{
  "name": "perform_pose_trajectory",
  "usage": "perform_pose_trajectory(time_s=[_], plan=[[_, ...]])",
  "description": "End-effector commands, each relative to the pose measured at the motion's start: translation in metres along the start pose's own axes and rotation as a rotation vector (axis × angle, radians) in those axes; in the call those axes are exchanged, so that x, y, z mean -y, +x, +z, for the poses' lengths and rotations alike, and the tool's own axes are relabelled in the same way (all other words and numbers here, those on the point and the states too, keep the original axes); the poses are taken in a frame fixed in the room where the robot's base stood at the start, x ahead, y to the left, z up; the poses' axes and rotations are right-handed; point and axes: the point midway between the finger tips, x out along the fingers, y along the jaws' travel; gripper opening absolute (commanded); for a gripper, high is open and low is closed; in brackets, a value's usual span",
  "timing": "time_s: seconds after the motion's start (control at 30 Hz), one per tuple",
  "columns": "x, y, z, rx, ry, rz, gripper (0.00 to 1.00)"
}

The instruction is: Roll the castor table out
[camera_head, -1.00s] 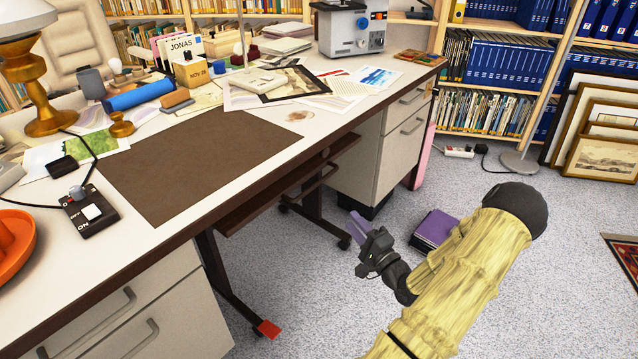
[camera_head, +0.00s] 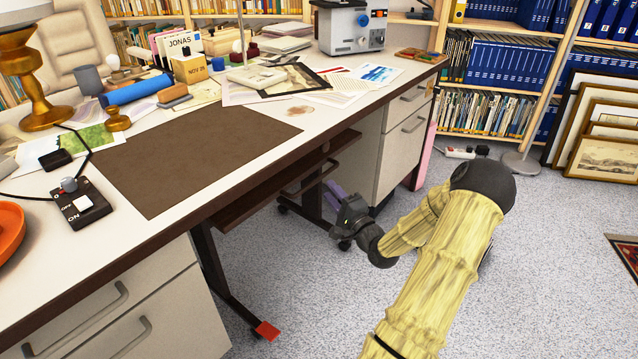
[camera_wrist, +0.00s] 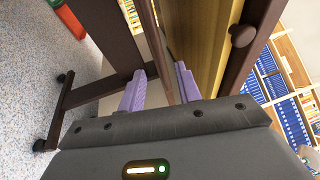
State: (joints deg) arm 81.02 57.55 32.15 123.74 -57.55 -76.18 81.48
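The castor table stands under the desk. Its dark brown top (camera_head: 262,200) shows below the desk edge, with a raised rail along it. Its dark legs stand on small castors (camera_head: 344,245), and a red pedal (camera_head: 267,330) sits at the near foot. My gripper (camera_head: 332,190) reaches in beside the table at its right part. In the wrist view, my gripper's purple fingers (camera_wrist: 160,87) are apart, with a thin brown rail (camera_wrist: 159,55) running between them. I cannot see firm contact. A dark leg and foot with castors (camera_wrist: 66,80) show at the left.
The white desk (camera_head: 250,145) with papers, stamps and a lamp overhangs the table. Drawer units (camera_head: 395,150) stand at both sides. Framed prints (camera_head: 600,140) lean at the right. Grey carpet (camera_head: 540,270) is open in front.

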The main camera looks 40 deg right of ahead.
Motion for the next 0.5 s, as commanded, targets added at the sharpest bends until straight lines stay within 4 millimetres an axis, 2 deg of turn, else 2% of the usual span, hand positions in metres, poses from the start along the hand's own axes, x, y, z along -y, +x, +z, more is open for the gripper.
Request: perform_pose_trajectory(time_s=[0.3, 0.5], plan=[[-0.003, 0.054, 0.001, 0.003, -0.002, -0.002, 0.34], [0.000, 0.070, 0.000, 0.000, -0.001, -0.001, 0.34]])
